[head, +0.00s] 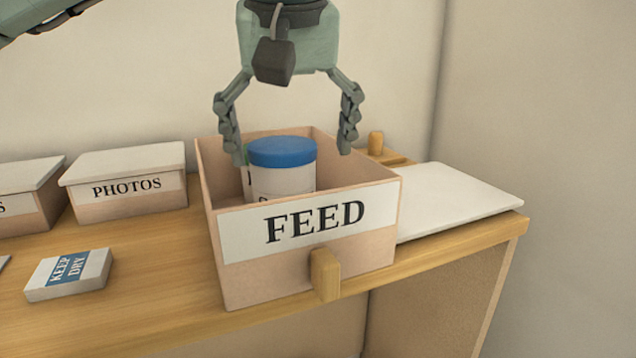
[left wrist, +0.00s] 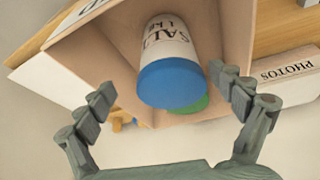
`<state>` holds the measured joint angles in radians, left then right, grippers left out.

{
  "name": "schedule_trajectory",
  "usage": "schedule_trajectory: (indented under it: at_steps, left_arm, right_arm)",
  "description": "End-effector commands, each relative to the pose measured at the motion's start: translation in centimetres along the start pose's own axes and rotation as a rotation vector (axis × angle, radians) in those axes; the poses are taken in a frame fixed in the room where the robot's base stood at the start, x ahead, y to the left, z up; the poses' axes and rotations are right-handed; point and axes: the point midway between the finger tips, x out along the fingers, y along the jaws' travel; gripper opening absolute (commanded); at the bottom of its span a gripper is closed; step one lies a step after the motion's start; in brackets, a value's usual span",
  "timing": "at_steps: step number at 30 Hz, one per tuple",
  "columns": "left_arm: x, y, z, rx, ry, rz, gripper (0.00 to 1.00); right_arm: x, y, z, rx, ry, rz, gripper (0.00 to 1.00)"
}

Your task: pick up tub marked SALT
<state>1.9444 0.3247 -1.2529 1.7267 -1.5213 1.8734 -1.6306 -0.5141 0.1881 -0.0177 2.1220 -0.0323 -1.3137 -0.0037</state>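The tub marked SALT (head: 282,168) is white with a blue lid and stands inside an open box marked FEED (head: 308,228). In the left wrist view its label reads SALT on the tub's side (left wrist: 168,45), with the blue lid nearest me. My left gripper (head: 290,150) is open above the box, its two fingers spread to either side of the tub, apart from it. The left gripper also shows in the left wrist view (left wrist: 160,95), with nothing between the fingertips but the view of the tub beyond. The tub's lower part is hidden by the box front. My right gripper is not in view.
A green-lidded thing (left wrist: 192,105) sits beside the tub in the box. A lidded PHOTOS box (head: 128,188) and a KEEP DRY packet (head: 68,274) are to the left. A white lid or board (head: 455,200) lies to the right, near the wooden table's edge.

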Motion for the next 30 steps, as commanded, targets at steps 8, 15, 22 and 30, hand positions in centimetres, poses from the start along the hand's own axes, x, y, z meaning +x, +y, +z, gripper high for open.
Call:
schedule_trajectory:
  at_steps: [8,15,22,30]
  left_arm:
    - [2.6,-1.1,-0.5,-0.008,0.02,-0.06,0.93]
    - [4.9,-1.1,-0.2,-0.008,0.019,-0.057,0.93]
    - [8.1,-1.2,-0.1,-0.008,0.017,-0.055,0.93]
    - [8.4,-1.2,-0.1,-0.008,0.02,-0.054,0.9]
  right_arm:
    - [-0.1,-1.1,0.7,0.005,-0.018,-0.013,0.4]
    - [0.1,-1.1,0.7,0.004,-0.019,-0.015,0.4]
    - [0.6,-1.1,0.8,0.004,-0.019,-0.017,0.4]
    - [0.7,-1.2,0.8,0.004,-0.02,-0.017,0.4]
